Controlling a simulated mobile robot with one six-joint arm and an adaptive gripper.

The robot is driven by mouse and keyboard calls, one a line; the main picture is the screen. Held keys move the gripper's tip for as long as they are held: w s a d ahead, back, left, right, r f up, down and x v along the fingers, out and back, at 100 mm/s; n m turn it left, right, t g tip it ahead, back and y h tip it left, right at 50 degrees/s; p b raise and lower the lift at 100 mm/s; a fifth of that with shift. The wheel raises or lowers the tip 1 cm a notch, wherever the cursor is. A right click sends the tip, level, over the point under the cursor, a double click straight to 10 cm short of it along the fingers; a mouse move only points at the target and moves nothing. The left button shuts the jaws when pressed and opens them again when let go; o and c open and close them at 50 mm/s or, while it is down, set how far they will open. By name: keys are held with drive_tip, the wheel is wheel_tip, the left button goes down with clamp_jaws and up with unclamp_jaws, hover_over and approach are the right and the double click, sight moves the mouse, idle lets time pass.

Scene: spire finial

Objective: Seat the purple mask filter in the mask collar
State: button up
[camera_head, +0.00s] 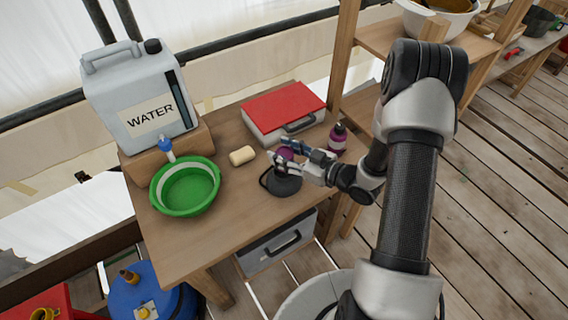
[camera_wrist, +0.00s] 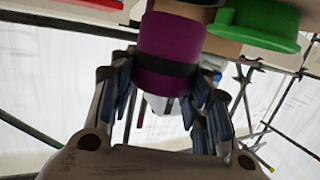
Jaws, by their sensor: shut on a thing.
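The purple mask filter (camera_head: 286,153) is between the fingers of my gripper (camera_head: 283,156), just behind and above the dark grey mask (camera_head: 284,183) on the table. In the wrist view the filter (camera_wrist: 171,46) is a purple cylinder with a black band, and the blue-padded fingers of my gripper (camera_wrist: 163,92) are shut on it from both sides. A dark edge (camera_wrist: 195,10), perhaps the mask, shows beyond the filter's far end. The mask collar cannot be made out, and whether the filter touches the mask cannot be told.
A green basin (camera_head: 187,188) stands left on the wooden table (camera_head: 232,208), below the tap of a water canister (camera_head: 140,96). A cream soap bar (camera_head: 242,156) lies between. A red-lidded case (camera_head: 284,108) is behind, and a purple bottle (camera_head: 338,137) stands close right of my gripper.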

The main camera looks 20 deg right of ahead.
drive_tip(key=shift+f+b, duration=0.6)
drive_tip(key=shift+f, duration=1.45)
drive_tip(key=shift+f, duration=0.2)
drive_tip(key=o, duration=1.1)
drive_tip(key=shift+c, duration=0.2)
